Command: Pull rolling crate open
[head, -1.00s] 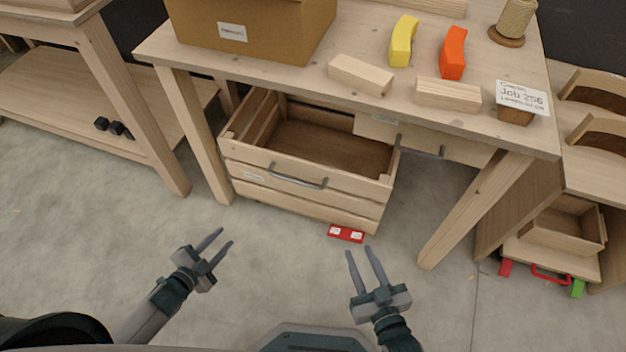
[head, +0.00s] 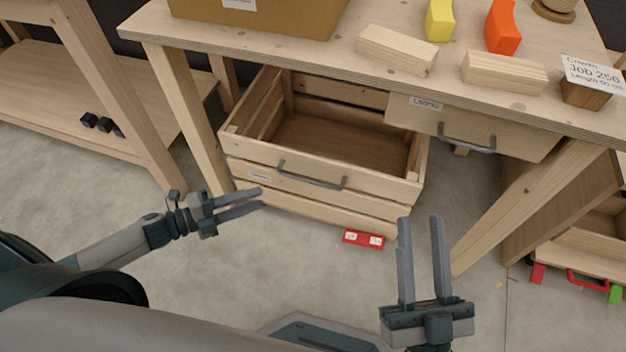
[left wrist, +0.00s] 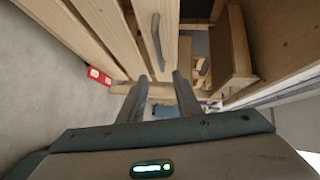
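The rolling crate (head: 375,187) is a slatted wooden box under the workbench, its empty inside partly showing beyond the bench edge. Its grey bar handle (head: 313,180) is on the front. My left gripper (head: 262,198) is open and empty, left of and below the handle, with its fingers pointing right along the crate front. In the left wrist view the handle (left wrist: 157,42) lies beyond the spread fingertips (left wrist: 160,78), with no contact visible. My right gripper (head: 421,219) is open and empty, its fingers pointing up, in front of the crate's right side.
The workbench (head: 290,62) carries a cardboard box (head: 265,18) and wood blocks (head: 398,50). A closed drawer (head: 435,113) hangs right of the crate. A red tag (head: 363,240) lies by the crate's front. Bench legs (head: 525,205) flank the crate; the floor (head: 300,270) before it is clear.

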